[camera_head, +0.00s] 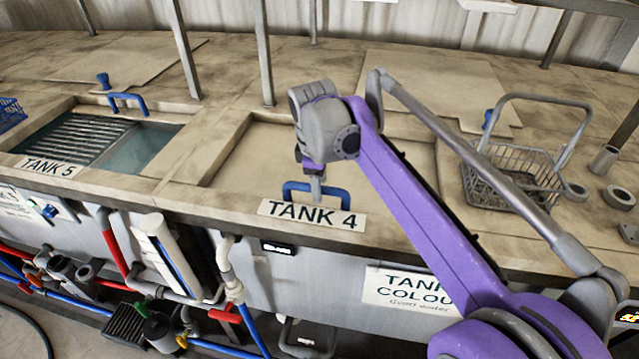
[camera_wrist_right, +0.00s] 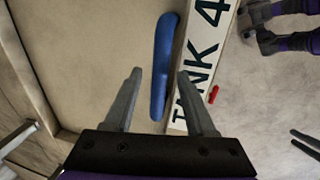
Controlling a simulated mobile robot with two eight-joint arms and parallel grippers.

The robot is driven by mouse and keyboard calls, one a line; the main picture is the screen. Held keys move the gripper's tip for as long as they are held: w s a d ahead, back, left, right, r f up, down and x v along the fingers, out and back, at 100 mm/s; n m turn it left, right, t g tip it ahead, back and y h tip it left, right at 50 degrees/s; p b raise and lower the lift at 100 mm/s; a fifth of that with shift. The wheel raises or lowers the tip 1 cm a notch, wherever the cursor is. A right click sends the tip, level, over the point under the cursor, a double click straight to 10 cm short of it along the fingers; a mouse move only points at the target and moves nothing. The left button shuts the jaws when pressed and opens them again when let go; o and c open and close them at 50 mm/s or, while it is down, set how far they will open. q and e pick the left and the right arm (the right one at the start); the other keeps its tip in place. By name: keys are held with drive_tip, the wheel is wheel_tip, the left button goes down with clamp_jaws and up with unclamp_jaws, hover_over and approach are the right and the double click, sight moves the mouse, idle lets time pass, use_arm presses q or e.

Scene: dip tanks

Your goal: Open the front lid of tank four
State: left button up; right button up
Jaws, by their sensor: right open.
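The front lid of tank four (camera_head: 245,160) lies flat and closed in its frame, behind the white "TANK 4" label (camera_head: 311,216). Its blue bar handle (camera_head: 289,191) is at the lid's front edge. In the right wrist view the handle (camera_wrist_right: 164,60) runs between my two finger tips, with the label (camera_wrist_right: 203,60) to its right. My right gripper (camera_head: 317,188) is open, pointing down over the handle, a finger on each side of it. I cannot tell whether a finger touches the handle. The gripper hides the middle of the handle in the head view. My left gripper is not in view.
Tank five (camera_head: 140,150) at the left stands open, with a blue handle (camera_head: 127,103) behind it. A wire basket (camera_head: 510,175) with a tall handle stands right of my arm. Grey upright posts (camera_head: 264,55) rise behind the lid. Pipes run below the front edge.

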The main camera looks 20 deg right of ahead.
clamp_jaws()
idle(0.3)
idle(1.2)
